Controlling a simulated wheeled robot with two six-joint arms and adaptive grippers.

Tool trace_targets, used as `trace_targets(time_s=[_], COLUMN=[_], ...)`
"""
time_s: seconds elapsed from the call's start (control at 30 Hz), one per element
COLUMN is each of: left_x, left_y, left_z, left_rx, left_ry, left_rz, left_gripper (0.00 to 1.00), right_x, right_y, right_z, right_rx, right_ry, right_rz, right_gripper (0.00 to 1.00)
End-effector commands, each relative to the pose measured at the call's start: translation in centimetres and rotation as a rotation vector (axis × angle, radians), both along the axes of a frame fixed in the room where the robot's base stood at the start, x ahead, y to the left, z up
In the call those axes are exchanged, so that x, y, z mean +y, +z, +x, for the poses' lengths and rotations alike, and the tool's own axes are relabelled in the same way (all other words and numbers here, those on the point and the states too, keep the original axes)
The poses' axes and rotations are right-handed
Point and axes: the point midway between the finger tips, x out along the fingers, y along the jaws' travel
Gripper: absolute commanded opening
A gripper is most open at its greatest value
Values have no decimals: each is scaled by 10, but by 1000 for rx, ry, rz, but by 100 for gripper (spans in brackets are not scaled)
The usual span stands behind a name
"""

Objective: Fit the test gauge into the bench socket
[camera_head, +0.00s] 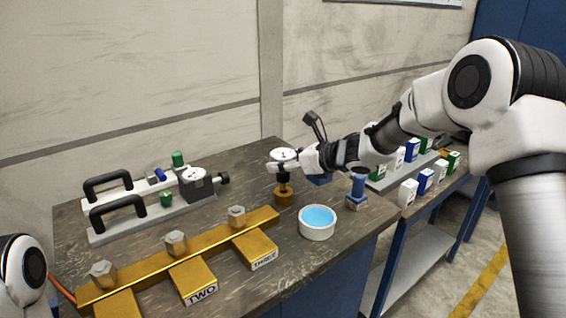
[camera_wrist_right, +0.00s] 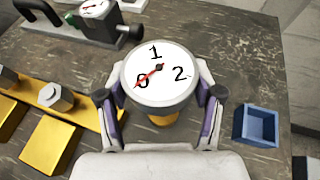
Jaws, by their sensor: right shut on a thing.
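The test gauge (camera_head: 285,154), a round white dial with a red needle, is in my right gripper (camera_head: 287,168). In the right wrist view the gauge (camera_wrist_right: 158,73) shows the numbers 0, 1 and 2, with the needle near 0. The two fingers of my right gripper (camera_wrist_right: 160,103) close on it from both sides. Below the dial, a brass stem meets a wider brass piece (camera_head: 283,196) at bench level; I take this as the bench socket. The dial hides the joint in the wrist view, so I cannot tell if the stem is seated. My left gripper is out of view.
A brass manifold (camera_head: 258,222) with several hex fittings lies in front. A plate with black handles and another gauge (camera_head: 194,177) is behind left. A white bowl of blue liquid (camera_head: 317,222) and a blue-topped part (camera_head: 357,187) stand right. A blue open box (camera_wrist_right: 257,126) is close by.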

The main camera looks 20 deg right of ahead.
Motion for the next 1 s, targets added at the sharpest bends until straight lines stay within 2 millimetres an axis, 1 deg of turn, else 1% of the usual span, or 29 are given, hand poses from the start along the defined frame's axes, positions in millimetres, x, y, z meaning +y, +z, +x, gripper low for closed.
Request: trace_targets(time_s=[0.03,0.37,0.6,1.0], left_x=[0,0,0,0], left_y=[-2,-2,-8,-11], left_z=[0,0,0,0], left_rx=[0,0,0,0], left_ry=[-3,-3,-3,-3], left_rz=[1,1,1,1], left_gripper=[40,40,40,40], right_x=[0,0,-2,-2], right_y=[-1,-1,-2,-4], right_z=[0,0,1,1], right_rx=[-1,0,-1,0], right_ry=[0,0,0,0], right_rz=[1,0,0,0], right_gripper=[26,26,26,26])
